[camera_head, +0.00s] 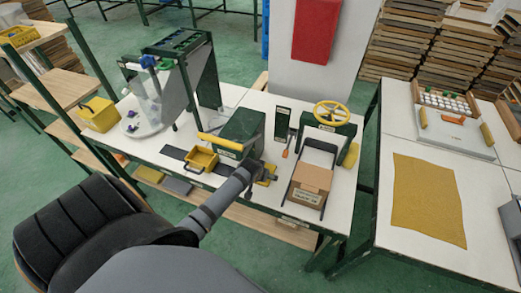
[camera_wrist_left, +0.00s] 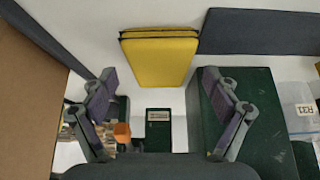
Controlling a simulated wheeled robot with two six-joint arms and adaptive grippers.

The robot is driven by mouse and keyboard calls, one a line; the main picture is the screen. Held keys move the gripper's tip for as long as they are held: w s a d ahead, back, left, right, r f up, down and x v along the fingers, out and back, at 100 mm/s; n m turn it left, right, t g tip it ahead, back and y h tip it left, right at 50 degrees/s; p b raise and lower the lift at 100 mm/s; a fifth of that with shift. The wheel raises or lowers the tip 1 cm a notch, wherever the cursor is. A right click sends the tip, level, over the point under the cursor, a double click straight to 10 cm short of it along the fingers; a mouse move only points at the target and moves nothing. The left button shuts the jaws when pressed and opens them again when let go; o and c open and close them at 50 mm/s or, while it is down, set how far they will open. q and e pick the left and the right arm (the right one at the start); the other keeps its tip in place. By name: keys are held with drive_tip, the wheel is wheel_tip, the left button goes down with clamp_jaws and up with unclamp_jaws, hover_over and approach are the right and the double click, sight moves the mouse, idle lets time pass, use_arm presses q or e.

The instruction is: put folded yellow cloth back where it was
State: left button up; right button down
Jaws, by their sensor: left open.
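The folded yellow cloth lies on the white bench beside my left gripper (camera_head: 262,174). In the head view only part of it shows, and the gripper partly hides it. In the left wrist view the folded yellow cloth (camera_wrist_left: 158,60) shows as a flat pad with stacked layers at one edge. My left gripper (camera_wrist_left: 160,78) is open, with its fingers spread to either side of the cloth's near end. The cloth looks beyond the fingertips, and I cannot tell whether they touch it. My right gripper is in neither view.
A cardboard box (camera_head: 311,178) stands close to the right of the gripper. A green machine (camera_head: 240,132) and a yellow tray (camera_head: 201,160) are to the left. A yellow-wheeled press (camera_head: 331,116) stands behind. A large yellow sheet (camera_head: 429,200) lies flat on the right table.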

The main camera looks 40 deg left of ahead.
use_arm(q)
drive_tip(key=v, duration=1)
drive_tip(key=shift+s+r, duration=0.2)
drive_tip(key=shift+r, duration=0.15)
drive_tip(key=s+d+r+m+g, duration=0.1)
drive_tip(key=s+d+r+m, duration=0.15)
drive_tip(key=s, duration=0.45)
drive_tip(key=s+d+r+m+g, duration=0.15)
drive_tip(key=s+d, duration=0.25)
drive_tip(key=s, duration=0.4)
drive_tip(key=s+a+f+g, duration=0.1)
drive_tip(key=a+f, duration=0.1)
drive_tip(key=f, duration=1.2)
drive_tip(key=s+a+f+g, duration=0.1)
drive_tip(key=s+f, duration=0.1)
drive_tip(key=f, duration=1.3)
drive_tip(key=s+f, duration=1.3)
drive_tip(key=s, duration=0.4)
drive_tip(key=shift+a+f+n+g+h, duration=0.3)
drive_tip(key=shift+a+n+g+h, duration=0.05)
drive_tip(key=shift+a+n+h, duration=0.1)
drive_tip(key=shift+c, duration=0.2)
